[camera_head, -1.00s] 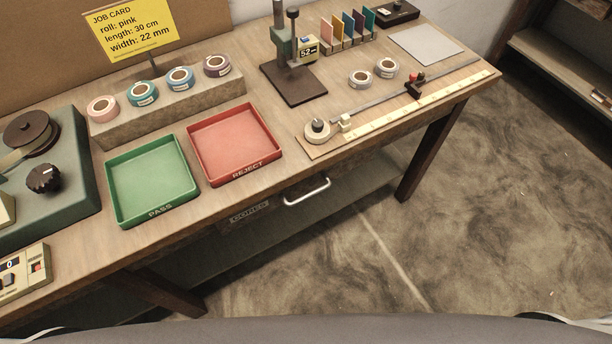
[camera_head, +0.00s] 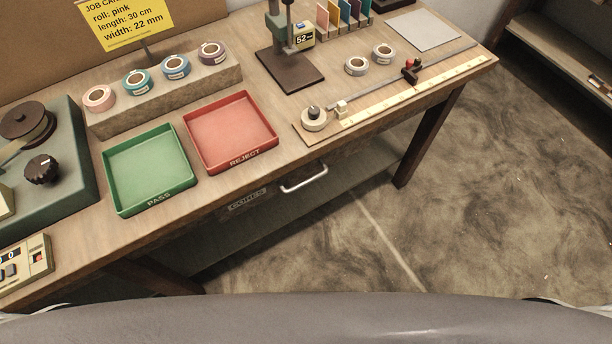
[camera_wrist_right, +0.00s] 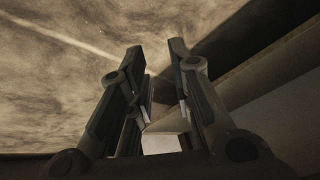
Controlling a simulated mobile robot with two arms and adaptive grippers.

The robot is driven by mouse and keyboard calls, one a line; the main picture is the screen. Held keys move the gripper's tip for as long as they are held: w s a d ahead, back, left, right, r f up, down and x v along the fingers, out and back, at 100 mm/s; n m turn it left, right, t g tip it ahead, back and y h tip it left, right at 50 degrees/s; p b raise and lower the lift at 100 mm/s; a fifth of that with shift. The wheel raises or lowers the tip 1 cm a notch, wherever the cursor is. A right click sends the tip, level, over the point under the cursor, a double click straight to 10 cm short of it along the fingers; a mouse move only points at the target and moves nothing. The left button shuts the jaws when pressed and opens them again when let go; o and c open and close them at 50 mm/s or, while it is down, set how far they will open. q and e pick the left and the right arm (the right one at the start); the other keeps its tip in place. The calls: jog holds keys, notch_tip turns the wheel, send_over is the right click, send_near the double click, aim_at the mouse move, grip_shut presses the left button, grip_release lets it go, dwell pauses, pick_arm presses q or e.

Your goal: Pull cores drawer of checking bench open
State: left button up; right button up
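The checking bench (camera_head: 240,200) stands in front of me in the head view. Its cores drawer (camera_head: 247,199) sits under the front edge, with a label and a white bar handle (camera_head: 304,181). The drawer looks shut. My right gripper (camera_wrist_right: 162,55) shows in the right wrist view with its two fingers apart and nothing between them. The floor and dark beams show beyond it. Neither gripper is in the head view, so I cannot tell how far the right one is from the handle.
On the bench are a green PASS tray (camera_head: 110,170), a red REJECT tray (camera_head: 188,140), a tape row on a block (camera_head: 165,103), a gauge stand (camera_head: 290,75) and a ruler (camera_head: 420,97). A bench leg (camera_head: 430,135) stands at right. Floor (camera_head: 470,220) is clear there.

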jog(key=w+a+r+m+t+y, duration=0.1)
jog(key=w+a+r+m+t, duration=0.15)
jog(key=w+r, duration=0.4)
jog(key=w+a+r+m+t+y, duration=0.2)
jog(key=w+a+r, duration=0.25)
jog(key=r, duration=0.35)
jog(key=m+t+y+p, duration=0.2)
jog(key=m+t+y, duration=0.15)
jog(key=m, duration=0.25)
send_near(307, 180)
jog(key=shift+t, duration=0.3)
jog(key=x, duration=0.6)
jog(key=f+x, duration=0.1)
jog(key=x, duration=0.3)
jog(key=shift+s+a, duration=0.1)
grip_shut()
